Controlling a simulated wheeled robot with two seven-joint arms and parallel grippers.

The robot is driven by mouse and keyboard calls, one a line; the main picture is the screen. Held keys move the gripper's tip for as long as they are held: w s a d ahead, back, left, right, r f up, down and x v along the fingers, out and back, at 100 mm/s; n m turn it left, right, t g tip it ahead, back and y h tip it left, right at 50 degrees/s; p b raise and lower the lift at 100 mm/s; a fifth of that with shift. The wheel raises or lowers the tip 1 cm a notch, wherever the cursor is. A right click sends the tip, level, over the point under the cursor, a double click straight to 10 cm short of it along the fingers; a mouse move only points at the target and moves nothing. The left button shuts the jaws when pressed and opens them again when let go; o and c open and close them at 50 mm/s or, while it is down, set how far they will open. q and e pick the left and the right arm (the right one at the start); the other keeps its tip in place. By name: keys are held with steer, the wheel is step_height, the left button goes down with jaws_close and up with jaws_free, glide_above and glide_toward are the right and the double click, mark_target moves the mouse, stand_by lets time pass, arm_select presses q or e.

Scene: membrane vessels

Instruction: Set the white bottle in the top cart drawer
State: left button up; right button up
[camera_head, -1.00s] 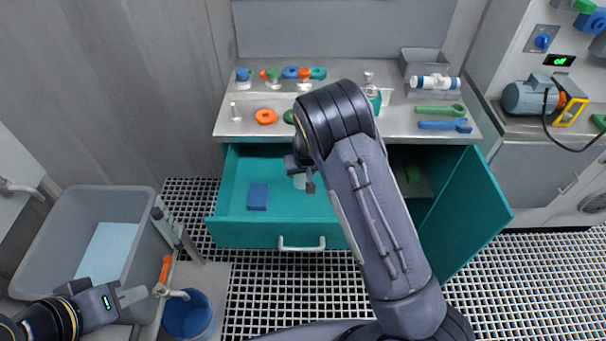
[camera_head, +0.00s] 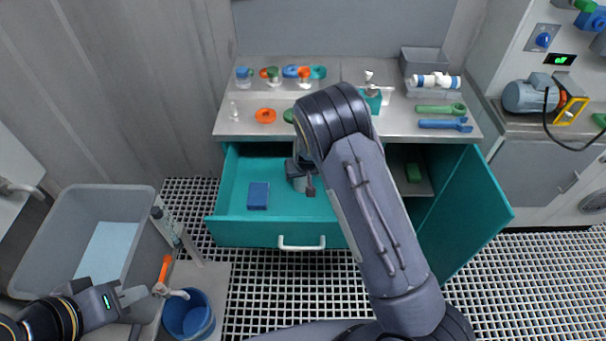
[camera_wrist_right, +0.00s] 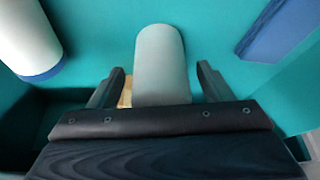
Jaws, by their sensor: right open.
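The white bottle appears to be the pale cylinder (camera_wrist_right: 160,62) in the right wrist view, between the fingers of my right gripper (camera_wrist_right: 160,88). The fingers are spread, with a gap on each side of it. In the head view my right gripper (camera_head: 303,181) is low inside the open teal top drawer (camera_head: 240,206), and the bottle is mostly hidden by it. My left gripper (camera_head: 136,294) is at lower left, beside the grey bin, apart from the drawer; its finger gap is unclear.
A blue block (camera_head: 258,196) lies in the drawer. A white cylinder with a blue end (camera_wrist_right: 28,38) shows in the wrist view. The open cabinet door (camera_head: 472,215) sticks out right.

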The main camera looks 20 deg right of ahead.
steer(key=v, duration=1.2)
steer(key=shift+r, duration=0.2)
steer(key=s+d+r+m+y, duration=0.1)
steer(key=s+d+r+y, duration=0.15)
steer(key=s+r, duration=0.6)
steer(key=s+d+r+m+y, duration=0.1)
steer(key=s+r+y, duration=0.3)
steer(key=s, duration=0.7)
steer(key=s+r+n+t+h, duration=0.1)
steer(key=s+r+h, duration=0.1)
steer(key=s, duration=1)
steer(key=shift+s, duration=0.35)
steer(key=shift+r+h, duration=0.15)
steer(key=shift+h, duration=0.1)
